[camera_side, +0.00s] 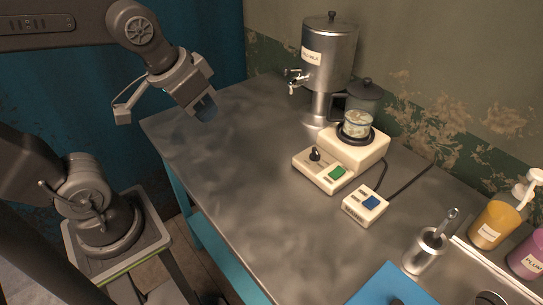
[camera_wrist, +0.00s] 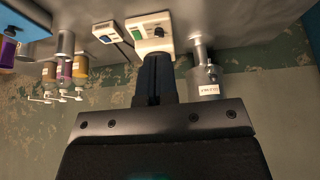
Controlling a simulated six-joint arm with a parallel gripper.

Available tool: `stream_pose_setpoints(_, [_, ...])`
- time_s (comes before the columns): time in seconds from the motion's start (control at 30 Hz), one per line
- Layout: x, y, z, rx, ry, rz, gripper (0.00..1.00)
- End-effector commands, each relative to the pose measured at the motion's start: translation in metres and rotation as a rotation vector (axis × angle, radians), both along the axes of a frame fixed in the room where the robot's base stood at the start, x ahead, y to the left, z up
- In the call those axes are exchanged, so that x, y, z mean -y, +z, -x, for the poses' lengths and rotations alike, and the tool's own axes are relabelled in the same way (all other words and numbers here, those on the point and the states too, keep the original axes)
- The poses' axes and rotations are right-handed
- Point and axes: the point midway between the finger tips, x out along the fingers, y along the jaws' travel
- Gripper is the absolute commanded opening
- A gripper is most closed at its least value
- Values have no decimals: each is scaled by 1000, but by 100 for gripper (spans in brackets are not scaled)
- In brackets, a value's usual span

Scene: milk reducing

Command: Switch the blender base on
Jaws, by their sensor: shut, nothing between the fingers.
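The cream blender base (camera_side: 340,165) stands on the metal table with a black knob (camera_side: 315,154) and a green switch (camera_side: 337,173) on its front panel. A small glass jar (camera_side: 357,124) sits in the black ring on top. In the wrist view the base (camera_wrist: 150,46) shows beyond my fingers, which hide part of it; its green switch (camera_wrist: 137,33) is visible. Whether the switch is on or off, I cannot tell. My gripper (camera_side: 207,110) is shut and empty, above the table's far left end and well apart from the base; its fingers (camera_wrist: 155,80) also show in the wrist view.
A small cream box with a blue switch (camera_side: 372,202) lies right of the base. A steel urn (camera_side: 328,60) and a dark jug (camera_side: 364,97) stand behind it. A steel cup (camera_side: 424,251), pump bottles (camera_side: 496,222) and a blue mat (camera_side: 391,287) are nearer. The table's left middle is clear.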

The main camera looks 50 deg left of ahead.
Motion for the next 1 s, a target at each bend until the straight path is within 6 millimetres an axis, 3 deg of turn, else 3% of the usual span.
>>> stream_pose_setpoints(0.1, [-3, -8, 19, 34, 3, -5, 0])
stream_pose_setpoints(0.2, [-4, -12, 26, 45, 2, -8, 0])
stream_pose_setpoints(0.6, [-4, -11, 24, 41, -13, -15, 0])
stream_pose_setpoints(0.77, [0, -1, 3, 13, -119, -59, 0])
stream_pose_setpoints(1.0, [16, 14, -59, -56, -435, -182, 0])
